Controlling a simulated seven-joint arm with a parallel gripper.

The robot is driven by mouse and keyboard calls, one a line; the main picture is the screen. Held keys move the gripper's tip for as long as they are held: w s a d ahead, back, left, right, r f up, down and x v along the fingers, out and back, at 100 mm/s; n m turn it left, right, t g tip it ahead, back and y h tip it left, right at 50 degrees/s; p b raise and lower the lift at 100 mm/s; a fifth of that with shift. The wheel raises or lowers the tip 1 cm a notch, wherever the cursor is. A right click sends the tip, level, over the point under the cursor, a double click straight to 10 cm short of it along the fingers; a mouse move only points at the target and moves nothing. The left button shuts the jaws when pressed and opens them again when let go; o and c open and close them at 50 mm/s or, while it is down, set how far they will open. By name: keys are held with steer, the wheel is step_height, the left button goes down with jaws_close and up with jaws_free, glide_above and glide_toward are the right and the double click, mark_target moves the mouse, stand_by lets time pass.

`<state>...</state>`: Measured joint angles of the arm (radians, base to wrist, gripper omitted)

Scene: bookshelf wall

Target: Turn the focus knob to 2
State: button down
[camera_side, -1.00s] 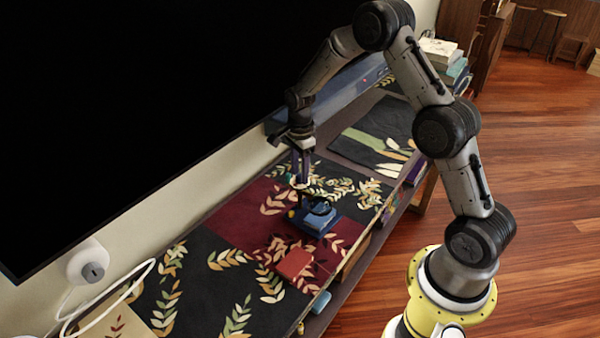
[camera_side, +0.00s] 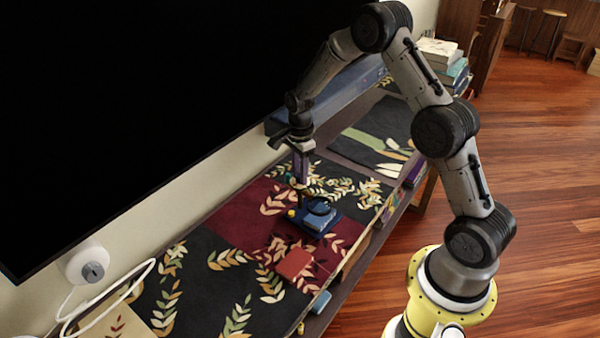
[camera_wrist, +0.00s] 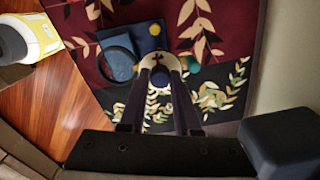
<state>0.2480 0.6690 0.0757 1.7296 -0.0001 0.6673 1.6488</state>
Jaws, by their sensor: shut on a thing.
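A small device with a dark blue base (camera_side: 328,217) stands on the patterned cloth, with a lighter blue block and a dark ring on it. In the wrist view the blue block (camera_wrist: 117,64) and ring lie left of a pale round dial plate (camera_wrist: 158,60) with dark marks. My gripper (camera_side: 301,181) points down at the rear of the device. In the wrist view my gripper (camera_wrist: 160,82) is shut on a small round bluish knob (camera_wrist: 160,78), which I take for the focus knob. The fingers partly hide it, and I cannot read any number.
A yellow knob (camera_wrist: 155,30) and a teal ball (camera_wrist: 193,64) are close by. A large black screen (camera_side: 150,100) stands behind. The cloth to the left is mostly clear.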

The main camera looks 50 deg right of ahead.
steer(key=shift+n, duration=0.4)
steer(key=n, duration=0.3)
steer(key=shift+n, duration=0.4)
steer(key=n, duration=0.4)
steer(key=shift+n, duration=0.3)
steer(key=n, duration=0.4)
steer(key=shift+r+n, duration=0.1)
steer(key=shift+n, duration=2.1)
steer(key=c, duration=0.9)
jaws_free()
